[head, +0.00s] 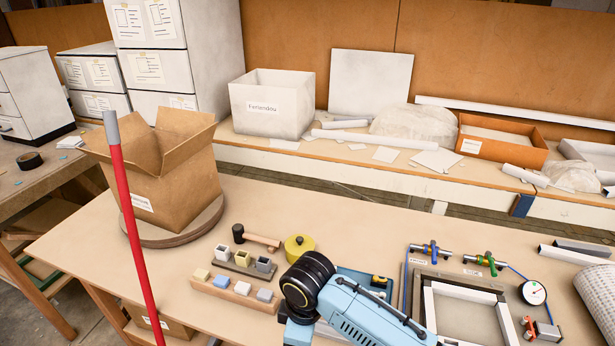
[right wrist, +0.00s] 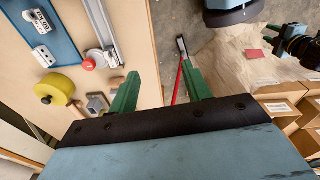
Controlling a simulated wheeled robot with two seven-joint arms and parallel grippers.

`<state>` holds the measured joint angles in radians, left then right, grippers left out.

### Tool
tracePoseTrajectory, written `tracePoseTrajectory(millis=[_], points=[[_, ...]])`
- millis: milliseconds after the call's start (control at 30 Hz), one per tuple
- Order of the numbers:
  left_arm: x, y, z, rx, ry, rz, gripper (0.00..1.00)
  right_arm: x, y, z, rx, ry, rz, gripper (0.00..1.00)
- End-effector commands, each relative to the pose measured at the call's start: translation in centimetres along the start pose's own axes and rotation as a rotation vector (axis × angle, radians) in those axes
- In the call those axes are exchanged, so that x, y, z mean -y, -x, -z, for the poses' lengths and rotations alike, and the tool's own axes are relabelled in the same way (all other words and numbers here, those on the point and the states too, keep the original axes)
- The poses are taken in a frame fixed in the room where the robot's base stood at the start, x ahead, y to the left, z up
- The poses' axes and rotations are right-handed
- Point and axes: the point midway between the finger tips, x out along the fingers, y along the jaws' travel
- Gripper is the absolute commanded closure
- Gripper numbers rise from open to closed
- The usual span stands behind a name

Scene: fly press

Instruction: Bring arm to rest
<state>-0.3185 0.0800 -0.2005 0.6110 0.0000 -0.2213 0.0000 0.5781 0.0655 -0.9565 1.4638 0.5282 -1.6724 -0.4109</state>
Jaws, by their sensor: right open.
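A red bar with a grey end (head: 136,235) slants up along the left of the head view, in front of the table. Its lower end runs out of the picture. In the right wrist view a red bar (right wrist: 179,86) passes partly behind one green finger. My right gripper (right wrist: 158,70) is open, its two green fingers wide apart with nothing between them that I can see held. Its fingers do not show in the head view, where my light blue right arm reaches in from the bottom. I cannot tell whether a finger touches the bar.
An open cardboard box (head: 175,180) stands on a round turntable at the table's left. A yellow tin (head: 299,248), a mallet (head: 255,238) and small blocks lie near my right arm. A frame with a gauge (head: 534,292) fills the right side. The table's middle back is clear.

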Motion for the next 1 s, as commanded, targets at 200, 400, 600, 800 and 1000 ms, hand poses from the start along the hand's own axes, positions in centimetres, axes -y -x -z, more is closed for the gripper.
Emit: tracePoseTrajectory(millis=[200, 400, 600, 800, 1000], points=[[0.6, 0.0, 3.5, -0.053, 0.000, 0.007, 0.67, 2.7, -0.3, -0.5, -0.101, -0.116, 0.023, 0.51], [0.6, -0.1, 3.6, -0.055, 0.001, 0.008, 0.67, 5.3, -0.3, -2.7, -0.205, -0.311, 0.032, 0.51], [0.2, 0.0, 1.2, -0.017, 0.001, 0.003, 0.67, 7.8, 0.3, -9.1, -0.273, -0.638, -0.008, 0.51], [0.2, 0.0, 1.2, -0.017, 0.001, 0.003, 0.67, 9.8, 1.4, -15.9, -0.262, -0.887, -0.084, 0.51], [0.3, -0.1, 1.7, -0.024, 0.001, 0.004, 0.67, 11.4, 2.6, -20.8, -0.229, -1.035, -0.155, 0.51]])
